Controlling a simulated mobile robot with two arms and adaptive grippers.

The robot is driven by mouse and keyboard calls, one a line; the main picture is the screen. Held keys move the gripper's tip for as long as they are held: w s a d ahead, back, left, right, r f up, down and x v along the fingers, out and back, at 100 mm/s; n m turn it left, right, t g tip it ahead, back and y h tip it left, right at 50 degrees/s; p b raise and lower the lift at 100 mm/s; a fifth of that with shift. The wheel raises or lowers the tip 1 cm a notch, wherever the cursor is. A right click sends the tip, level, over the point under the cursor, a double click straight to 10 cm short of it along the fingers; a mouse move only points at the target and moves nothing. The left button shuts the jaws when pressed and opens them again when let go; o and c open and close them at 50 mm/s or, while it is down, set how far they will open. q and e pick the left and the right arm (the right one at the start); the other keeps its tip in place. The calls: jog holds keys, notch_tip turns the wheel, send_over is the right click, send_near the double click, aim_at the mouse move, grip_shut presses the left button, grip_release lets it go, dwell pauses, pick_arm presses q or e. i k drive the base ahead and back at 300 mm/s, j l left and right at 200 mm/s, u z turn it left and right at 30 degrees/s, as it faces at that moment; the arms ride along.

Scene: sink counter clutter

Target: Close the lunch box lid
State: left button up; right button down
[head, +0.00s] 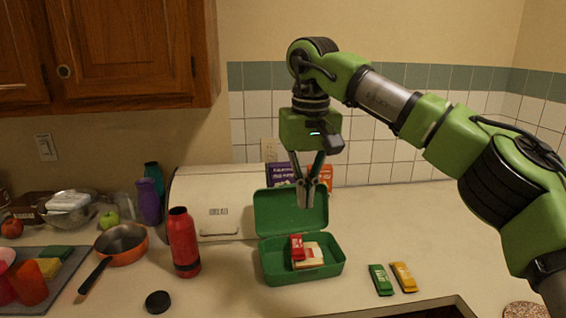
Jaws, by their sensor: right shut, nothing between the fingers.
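The green lunch box (301,278) sits on the counter with a red packet (297,247) and a sandwich-like item (309,257) inside. Its green lid (278,216) stands raised at the back of the box. My right gripper (305,205) points down in front of the lid's upper right part and hides some of it. It is shut and empty, above the open box. I cannot tell whether its fingertips touch the lid. My left gripper is not in view.
A red bottle (183,243) stands left of the box, with a black cap (158,302) in front. A white bread bin (213,203) is behind. Green (380,280) and yellow (403,277) packets lie right of the box. A pan (121,245) is at left.

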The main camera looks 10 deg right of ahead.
aim_at(277, 211)
jog(key=i, duration=1)
